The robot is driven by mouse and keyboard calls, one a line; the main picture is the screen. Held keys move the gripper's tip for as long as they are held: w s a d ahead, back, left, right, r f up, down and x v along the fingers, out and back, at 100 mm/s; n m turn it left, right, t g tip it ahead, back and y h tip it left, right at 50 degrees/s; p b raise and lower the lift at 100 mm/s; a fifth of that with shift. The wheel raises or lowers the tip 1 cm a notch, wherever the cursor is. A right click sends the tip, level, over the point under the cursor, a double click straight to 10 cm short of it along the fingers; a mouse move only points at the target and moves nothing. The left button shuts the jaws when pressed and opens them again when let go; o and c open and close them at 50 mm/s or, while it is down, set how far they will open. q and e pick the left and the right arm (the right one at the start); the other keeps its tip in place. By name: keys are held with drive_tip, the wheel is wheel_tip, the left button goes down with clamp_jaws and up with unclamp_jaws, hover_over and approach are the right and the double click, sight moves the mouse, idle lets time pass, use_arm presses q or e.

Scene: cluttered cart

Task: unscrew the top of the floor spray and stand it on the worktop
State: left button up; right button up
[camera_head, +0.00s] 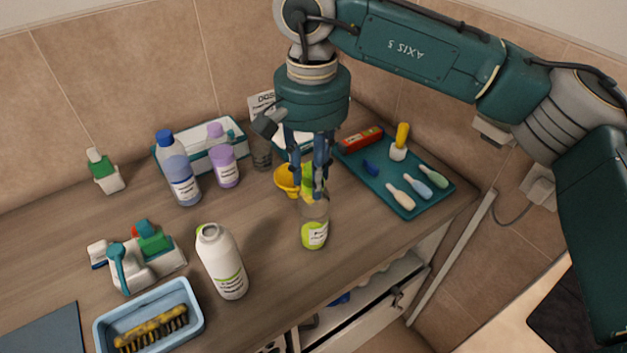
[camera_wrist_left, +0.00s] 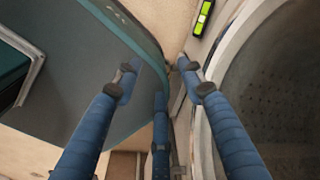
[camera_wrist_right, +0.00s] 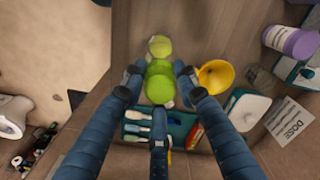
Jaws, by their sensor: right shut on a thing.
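A clear bottle with a lime label (camera_head: 314,228), apparently the floor spray, stands upright on the worktop (camera_head: 265,275). Its print is too small to read. My right gripper (camera_head: 311,190) comes straight down over it, shut on its lime-green top (camera_head: 308,177). In the right wrist view the top (camera_wrist_right: 160,82) sits between the fingers, with a paler green part (camera_wrist_right: 160,46) beyond it. Whether the top is still joined to the bottle is hard to tell. My left gripper (camera_wrist_left: 158,75) shows only in its wrist view, fingers apart and empty, away from the bottle.
A white bottle (camera_head: 221,262) stands left of the clear bottle. A yellow funnel (camera_head: 287,180) is close behind it. A teal tray (camera_head: 373,180) with brushes lies right, a blue tub (camera_head: 199,300) front left. Bare worktop lies between the white and clear bottles.

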drive_tip(key=shift+w+r+p, duration=0.1)
drive_tip(key=shift+r+p, duration=0.25)
drive_tip(key=shift+r, duration=0.1)
drive_tip(key=shift+r+p, duration=0.3)
drive_tip(key=shift+r, duration=0.3)
drive_tip(key=shift+r+p, duration=1.3)
drive_tip(key=shift+r, duration=0.7)
